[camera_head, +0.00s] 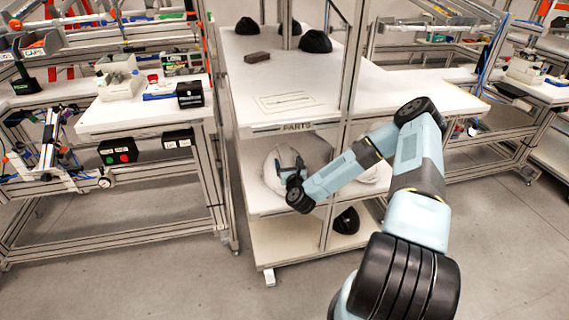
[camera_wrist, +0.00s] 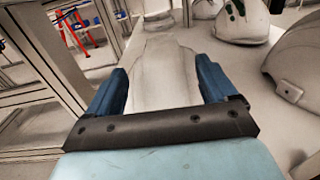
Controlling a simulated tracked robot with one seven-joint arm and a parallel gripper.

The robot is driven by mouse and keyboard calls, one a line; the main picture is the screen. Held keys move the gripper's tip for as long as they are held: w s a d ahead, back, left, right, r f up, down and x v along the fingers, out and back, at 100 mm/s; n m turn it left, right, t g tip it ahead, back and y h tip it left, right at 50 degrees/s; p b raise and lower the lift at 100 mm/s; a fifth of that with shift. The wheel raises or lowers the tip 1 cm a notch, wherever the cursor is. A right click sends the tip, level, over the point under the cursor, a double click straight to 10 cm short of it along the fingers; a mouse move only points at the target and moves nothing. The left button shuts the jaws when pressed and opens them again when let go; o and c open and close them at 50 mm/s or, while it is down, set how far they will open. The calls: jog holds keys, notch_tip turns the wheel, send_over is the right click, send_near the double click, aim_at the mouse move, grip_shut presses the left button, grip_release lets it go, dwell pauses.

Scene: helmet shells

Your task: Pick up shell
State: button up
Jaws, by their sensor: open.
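A white helmet shell (camera_head: 268,175) sits on the middle shelf of the parts rack, partly covered by my gripper (camera_head: 290,168). In the wrist view, my gripper (camera_wrist: 162,78) is open, with one blue finger on each side of a pale, ridged shell surface (camera_wrist: 165,65). I cannot tell whether the fingers touch it. Another white shell (camera_wrist: 298,62) stands at the right, and one with dark green marks (camera_wrist: 241,22) is farther back. In the head view, another white shell (camera_head: 375,173) is partly hidden behind my arm.
A rack post (camera_head: 345,95) stands near my forearm. A black shell (camera_head: 347,220) sits on the lower shelf. Workbenches flank the rack.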

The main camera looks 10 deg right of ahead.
aim_at(287, 158)
jog(key=shift+w+d+r, duration=0.1)
jog(key=shift+w+d, duration=0.05)
jog(key=shift+w, duration=1.35)
jog(key=shift+w+d, duration=0.15)
jog(key=shift+w, duration=1.3)
jog(key=shift+c, duration=0.3)
grip_shut()
